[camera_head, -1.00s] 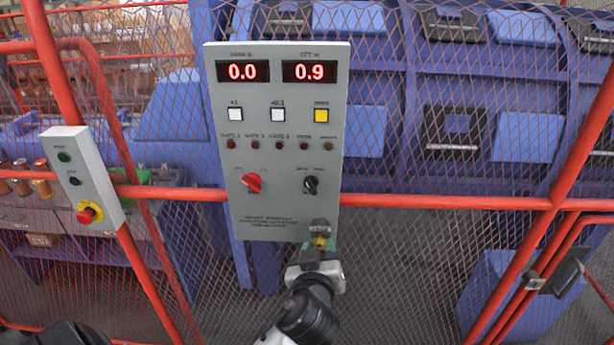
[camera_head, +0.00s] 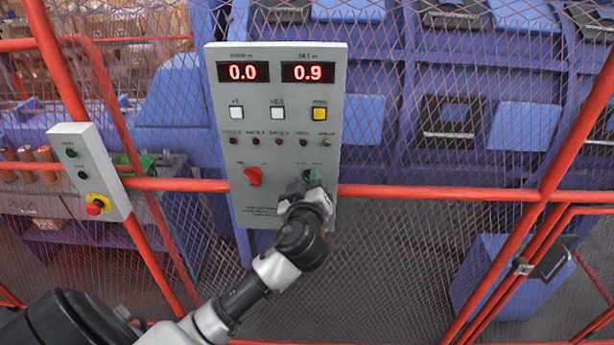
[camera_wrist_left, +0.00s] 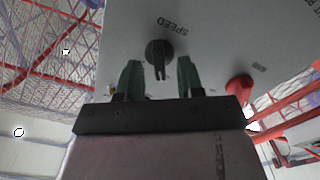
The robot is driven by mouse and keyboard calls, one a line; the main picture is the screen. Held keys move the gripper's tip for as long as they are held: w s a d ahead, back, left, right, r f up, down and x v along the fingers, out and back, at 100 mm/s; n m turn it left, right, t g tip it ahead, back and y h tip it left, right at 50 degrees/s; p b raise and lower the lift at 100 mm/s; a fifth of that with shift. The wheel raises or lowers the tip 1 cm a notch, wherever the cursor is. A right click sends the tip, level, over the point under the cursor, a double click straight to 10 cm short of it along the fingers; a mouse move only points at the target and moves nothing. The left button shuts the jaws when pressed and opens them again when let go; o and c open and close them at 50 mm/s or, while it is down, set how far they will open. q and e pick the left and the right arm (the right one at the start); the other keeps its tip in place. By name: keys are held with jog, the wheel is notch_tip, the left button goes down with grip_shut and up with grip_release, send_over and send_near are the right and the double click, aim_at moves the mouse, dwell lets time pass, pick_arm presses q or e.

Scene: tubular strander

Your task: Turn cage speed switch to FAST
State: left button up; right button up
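The grey control panel (camera_head: 225,105) hangs on the red fence rail. Its black rotary switch (camera_wrist_left: 158,55) shows in the left wrist view, beside the printed word SPEED. In the head view my left gripper (camera_head: 311,178) covers that switch. My left gripper (camera_wrist_left: 159,80) is open, with one green finger on each side of the switch. A gap shows between each finger and the knob, so it is not gripped. My right gripper is not seen.
A smaller box with a red stop button (camera_head: 96,207) hangs at the left. Red rails (camera_head: 440,192) and wire mesh stand before blue machinery.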

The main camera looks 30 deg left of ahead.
pick_arm(q)
jog(key=shift+w+a, duration=0.1)
jog(key=shift+w, duration=0.05)
jog(key=shift+c, duration=0.3)
grip_shut()
